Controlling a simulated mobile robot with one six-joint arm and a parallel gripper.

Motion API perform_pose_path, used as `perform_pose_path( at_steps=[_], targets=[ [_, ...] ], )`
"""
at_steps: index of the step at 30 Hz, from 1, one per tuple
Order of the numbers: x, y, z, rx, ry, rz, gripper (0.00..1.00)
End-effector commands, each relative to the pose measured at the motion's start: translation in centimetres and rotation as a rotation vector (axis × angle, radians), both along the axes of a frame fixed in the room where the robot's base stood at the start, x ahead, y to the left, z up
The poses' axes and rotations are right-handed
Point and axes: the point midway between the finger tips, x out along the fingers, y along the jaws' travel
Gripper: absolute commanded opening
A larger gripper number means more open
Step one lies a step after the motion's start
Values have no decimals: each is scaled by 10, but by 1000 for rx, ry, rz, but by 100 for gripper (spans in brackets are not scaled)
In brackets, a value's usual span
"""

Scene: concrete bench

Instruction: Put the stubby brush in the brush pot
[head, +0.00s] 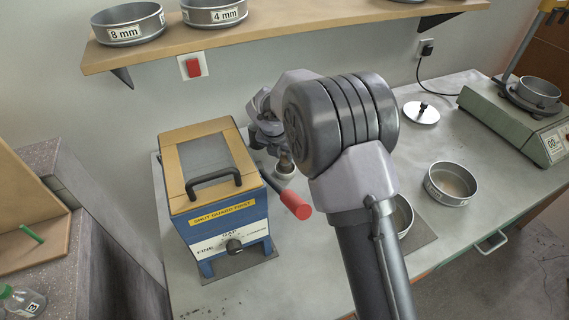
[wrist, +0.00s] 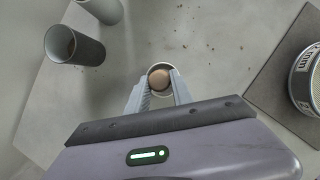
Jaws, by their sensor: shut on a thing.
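The stubby brush shows as a round brown wooden end (wrist: 160,78) between my fingertips in the wrist view, and as a small brown piece (head: 285,158) in the head view. My gripper (wrist: 158,92) is shut on it. A pale round rim (wrist: 161,66) surrounds the brown end, with a dark gap on its far side. My arm hides part of this area.
A blue and tan machine (head: 212,224) with a red-ended lever (head: 297,201) stands close at left. A sieve (head: 451,186) and a scale (head: 522,125) are at right.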

Motion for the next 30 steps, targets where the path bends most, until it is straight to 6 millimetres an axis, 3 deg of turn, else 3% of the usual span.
perform_pose_path(
  at_steps=[1,3,13,14,16,26,30],
  targets=[
    [-1,0,-21,-2,2,0,0],
    [-1,-1,-29,-2,2,0,0],
    [-1,-1,-27,-1,0,0,0],
    [-1,-1,-27,-1,0,0,34],
    [-1,-1,-27,-1,0,0,47],
    [-1,-1,-25,-1,0,0,50],
    [-9,3,4,0,-2,1,50]
  ],
)
